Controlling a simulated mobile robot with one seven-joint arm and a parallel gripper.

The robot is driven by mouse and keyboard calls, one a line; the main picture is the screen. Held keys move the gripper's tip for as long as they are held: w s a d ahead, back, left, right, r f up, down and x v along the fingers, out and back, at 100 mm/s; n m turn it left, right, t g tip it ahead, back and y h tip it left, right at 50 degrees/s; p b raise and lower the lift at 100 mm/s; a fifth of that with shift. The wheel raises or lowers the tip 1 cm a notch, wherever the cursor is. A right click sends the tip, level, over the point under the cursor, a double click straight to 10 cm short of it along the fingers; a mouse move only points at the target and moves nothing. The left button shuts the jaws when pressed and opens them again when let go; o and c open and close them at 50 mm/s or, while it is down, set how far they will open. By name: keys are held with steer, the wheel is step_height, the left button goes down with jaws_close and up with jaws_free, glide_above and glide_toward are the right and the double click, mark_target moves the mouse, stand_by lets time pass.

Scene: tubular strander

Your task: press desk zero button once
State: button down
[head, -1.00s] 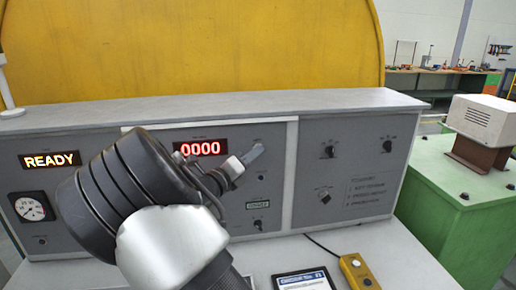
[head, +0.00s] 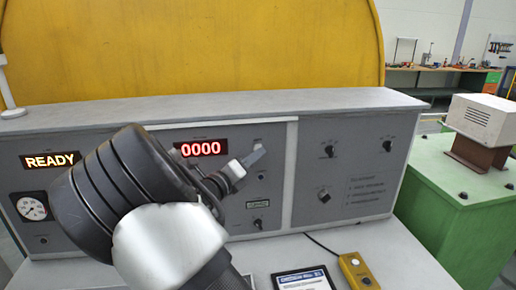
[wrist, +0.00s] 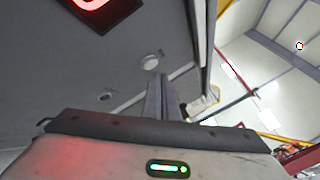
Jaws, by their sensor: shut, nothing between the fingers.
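The grey desk panel (head: 345,160) carries a lit READY sign (head: 50,160) and a red display (head: 200,148) reading 0000. A round pale button (wrist: 150,62) sits on the panel near that display (wrist: 100,4) in the wrist view. In the head view its place right of the display is largely covered by my gripper. My gripper (head: 258,154) is shut and empty, with its fingers toward the panel. In the wrist view the closed fingers (wrist: 155,84) end just below the button in the picture. Whether they touch it cannot be told.
A smaller dark round fitting (wrist: 105,97) lies beside the button. Several knobs sit on the right panel (head: 387,146). A tablet (head: 304,280) and a yellow handset (head: 357,270) lie on the desk. A grey ledge (head: 330,104) overhangs the panel top.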

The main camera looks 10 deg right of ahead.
steer(key=shift+s+p, duration=1.05)
steer(key=shift+s, duration=1.45)
